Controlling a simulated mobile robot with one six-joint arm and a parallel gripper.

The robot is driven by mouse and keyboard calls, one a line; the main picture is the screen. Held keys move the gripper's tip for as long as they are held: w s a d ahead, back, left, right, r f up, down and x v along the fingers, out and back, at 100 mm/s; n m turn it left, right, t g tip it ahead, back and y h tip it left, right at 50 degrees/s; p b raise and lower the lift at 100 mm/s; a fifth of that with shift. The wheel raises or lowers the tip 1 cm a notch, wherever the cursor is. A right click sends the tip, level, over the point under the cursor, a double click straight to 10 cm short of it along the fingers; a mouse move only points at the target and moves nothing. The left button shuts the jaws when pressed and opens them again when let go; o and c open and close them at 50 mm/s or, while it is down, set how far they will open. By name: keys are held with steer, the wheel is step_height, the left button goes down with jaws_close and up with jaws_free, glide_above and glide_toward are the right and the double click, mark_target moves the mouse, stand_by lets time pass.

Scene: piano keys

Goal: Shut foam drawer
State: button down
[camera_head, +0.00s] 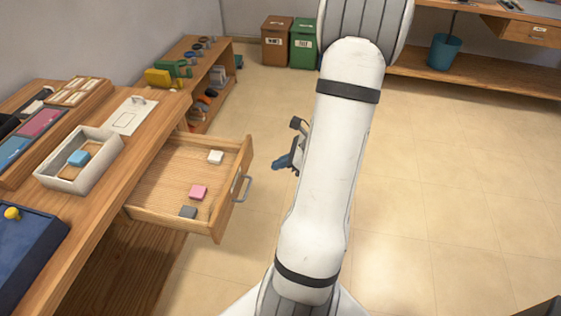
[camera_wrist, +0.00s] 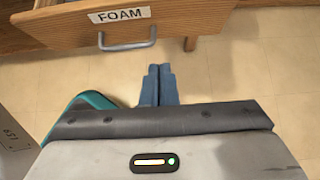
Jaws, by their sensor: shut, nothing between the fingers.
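The foam drawer (camera_head: 190,183) is pulled out of the wooden workbench at the left in the head view. Inside lie a white, a pink and a grey foam block. Its front carries a grey bar handle (camera_head: 241,189). In the wrist view the drawer front (camera_wrist: 180,22) shows a FOAM label (camera_wrist: 119,15) above the handle (camera_wrist: 127,41). My gripper (camera_wrist: 158,70) has its blue fingers together and empty, just below and right of the handle in that view. In the head view my gripper (camera_head: 280,163) is right of the drawer front, apart from it, partly hidden by my arm.
The workbench top (camera_head: 165,120) holds a white tray (camera_head: 62,186) with a blue block. A low shelf (camera_head: 215,105) stands behind it. Brown (camera_head: 277,42) and green (camera_head: 303,45) bins stand at the back. The tiled floor right of my arm is clear.

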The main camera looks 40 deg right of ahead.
steer(key=x, duration=0.3)
steer(key=r+x, duration=0.1)
steer(key=x, duration=0.1)
steer(key=w+a+b+x, duration=0.1)
steer(key=x, duration=0.2)
steer(key=shift+w+a, duration=0.1)
steer(key=shift+w, duration=0.1)
steer(key=shift+w+a, duration=0.25)
steer(key=shift+w, duration=0.1)
